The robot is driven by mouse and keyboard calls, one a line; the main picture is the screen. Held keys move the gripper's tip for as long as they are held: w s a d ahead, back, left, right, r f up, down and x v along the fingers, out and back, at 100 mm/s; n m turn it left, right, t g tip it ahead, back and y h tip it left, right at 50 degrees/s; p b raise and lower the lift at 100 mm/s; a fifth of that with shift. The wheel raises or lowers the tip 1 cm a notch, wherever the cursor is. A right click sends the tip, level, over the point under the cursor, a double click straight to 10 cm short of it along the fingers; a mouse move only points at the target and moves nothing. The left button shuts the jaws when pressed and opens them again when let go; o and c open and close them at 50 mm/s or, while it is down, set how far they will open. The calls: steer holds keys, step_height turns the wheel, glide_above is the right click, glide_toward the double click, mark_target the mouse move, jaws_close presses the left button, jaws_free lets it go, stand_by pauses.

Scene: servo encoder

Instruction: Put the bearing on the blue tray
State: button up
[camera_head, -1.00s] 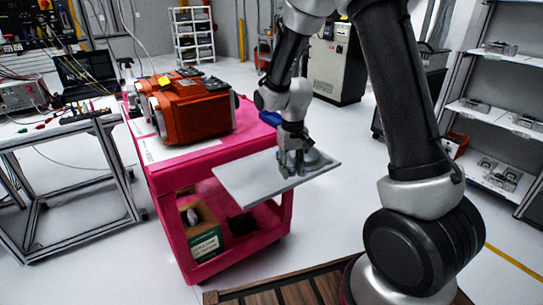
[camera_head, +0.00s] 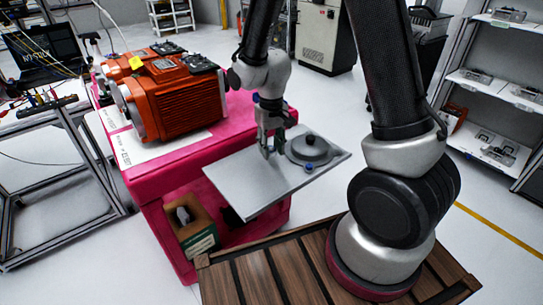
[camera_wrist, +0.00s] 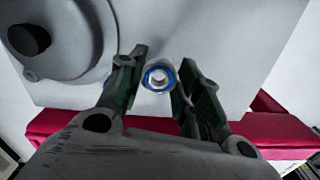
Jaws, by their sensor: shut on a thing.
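The bearing (camera_wrist: 158,78), a small metal ring with a blue band, sits between my fingertips in the wrist view. My gripper (camera_wrist: 157,80) is shut on it. In the head view my gripper (camera_head: 268,150) points down over the grey plate (camera_head: 242,180), left of a round grey housing (camera_head: 310,148); the bearing is hidden there by the fingers. I cannot tell whether the bearing touches the plate. I cannot make out the blue tray now; my arm covers part of the cart top behind the plate.
The plate overhangs the pink cart (camera_head: 150,185). The housing carries a black knob (camera_wrist: 29,40), and a small blue part (camera_head: 308,168) lies by its front edge. Orange motors (camera_head: 175,100) fill the cart's left. A wooden pallet (camera_head: 270,275) is in front.

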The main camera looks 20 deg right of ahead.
mark_target(271, 164)
steer(key=shift+f, duration=2)
steer(key=shift+f, duration=0.2)
steer(key=o, duration=1.1)
